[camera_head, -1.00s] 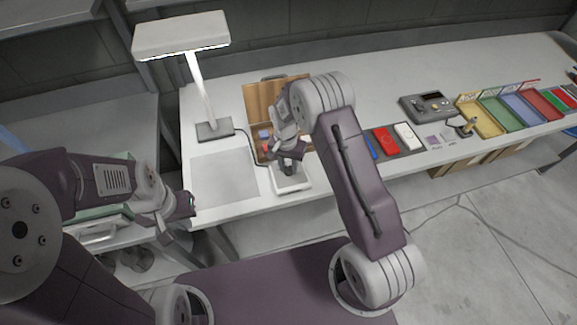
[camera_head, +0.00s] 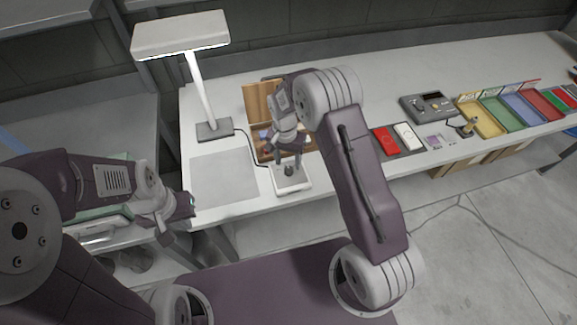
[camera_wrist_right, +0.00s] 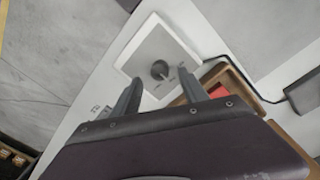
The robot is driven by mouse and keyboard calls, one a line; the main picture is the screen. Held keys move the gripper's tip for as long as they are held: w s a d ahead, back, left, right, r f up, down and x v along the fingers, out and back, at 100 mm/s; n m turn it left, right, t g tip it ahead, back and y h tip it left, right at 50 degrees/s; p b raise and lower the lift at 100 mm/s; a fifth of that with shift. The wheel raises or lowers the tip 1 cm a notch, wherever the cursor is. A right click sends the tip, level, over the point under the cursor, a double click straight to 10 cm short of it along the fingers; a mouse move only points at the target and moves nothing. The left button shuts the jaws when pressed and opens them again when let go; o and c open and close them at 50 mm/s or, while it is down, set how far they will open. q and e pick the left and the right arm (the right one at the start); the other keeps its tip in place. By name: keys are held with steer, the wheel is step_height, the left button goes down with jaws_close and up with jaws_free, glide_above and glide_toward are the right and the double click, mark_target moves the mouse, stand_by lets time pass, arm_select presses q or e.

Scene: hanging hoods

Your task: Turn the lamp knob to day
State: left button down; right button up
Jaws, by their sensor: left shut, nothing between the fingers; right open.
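The lamp control is a white box (camera_head: 304,184) at the table's front edge, with a dark round knob (camera_head: 289,171) on top. The right wrist view shows the knob (camera_wrist_right: 160,69) with a pale pointer and small labels too small to read. My right gripper (camera_head: 288,163) is open and empty above the box, its fingertips (camera_wrist_right: 160,84) apart and beside the knob in that view; I cannot tell whether they touch it. The desk lamp (camera_head: 181,35) stands at the back left. My left gripper (camera_head: 190,204) is shut and empty, left of the table's front edge.
A wooden case (camera_head: 257,101) lies open behind the control box. A grey mat (camera_head: 222,178) lies to its left. A dark cable runs from the lamp base (camera_head: 214,130) towards the box. Colored trays (camera_head: 480,121) and a dark device (camera_head: 428,106) stand at the right.

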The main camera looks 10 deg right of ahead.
mark_target(287, 168)
step_height(287, 168, up, 6)
steer(key=shift+a+f, duration=0.1)
steer(key=shift+f, duration=0.1)
stand_by(0.3)
